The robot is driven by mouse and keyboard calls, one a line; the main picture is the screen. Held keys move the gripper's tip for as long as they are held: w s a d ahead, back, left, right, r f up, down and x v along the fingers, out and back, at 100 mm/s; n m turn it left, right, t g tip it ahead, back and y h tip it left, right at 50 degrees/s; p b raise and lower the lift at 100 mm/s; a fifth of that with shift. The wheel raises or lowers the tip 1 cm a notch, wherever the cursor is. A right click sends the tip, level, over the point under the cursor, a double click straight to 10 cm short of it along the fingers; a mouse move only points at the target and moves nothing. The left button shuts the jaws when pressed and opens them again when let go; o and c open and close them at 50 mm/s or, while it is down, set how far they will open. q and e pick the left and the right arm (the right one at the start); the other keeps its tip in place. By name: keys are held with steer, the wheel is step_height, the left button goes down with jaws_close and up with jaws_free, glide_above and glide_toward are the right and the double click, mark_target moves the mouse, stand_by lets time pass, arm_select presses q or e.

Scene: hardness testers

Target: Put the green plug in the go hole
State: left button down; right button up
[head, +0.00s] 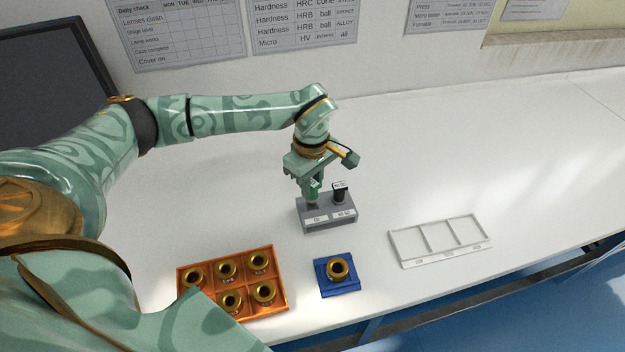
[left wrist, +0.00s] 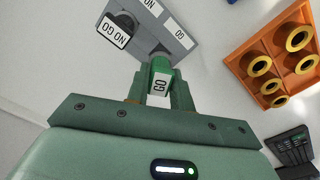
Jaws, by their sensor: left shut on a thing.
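My left gripper (head: 312,196) is shut on the green plug (left wrist: 161,78), whose white tag reads GO in the left wrist view. The gripper points down over the left, GO-labelled side of the grey block (head: 330,221). The plug's lower end is at the block's top; the fingers hide whether it is inside the go hole. A black plug (head: 340,193) with a NO GO tag stands upright in the right side of the block, close beside the fingers. It also shows in the left wrist view (left wrist: 115,31). My right gripper is not in view.
An orange tray (head: 247,284) with several brass rings is at the front left. A blue stand (head: 323,284) with one brass ring is in front of the block. An empty white sectioned tray (head: 412,259) lies to the right. The table behind and far right is clear.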

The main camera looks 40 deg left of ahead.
arm_select(q)
steer(key=shift+f, duration=0.2)
stand_by(0.4)
steer(key=shift+f, duration=0.3)
steer(key=shift+f+b, duration=0.45)
steer(key=shift+f, duration=0.45)
steer(key=c, duration=1.1)
jaws_free()
steer(key=shift+c, duration=0.2)
steer(key=shift+r, duration=0.2)
step_height(320, 180, up, 16)
steer(key=p, duration=0.4)
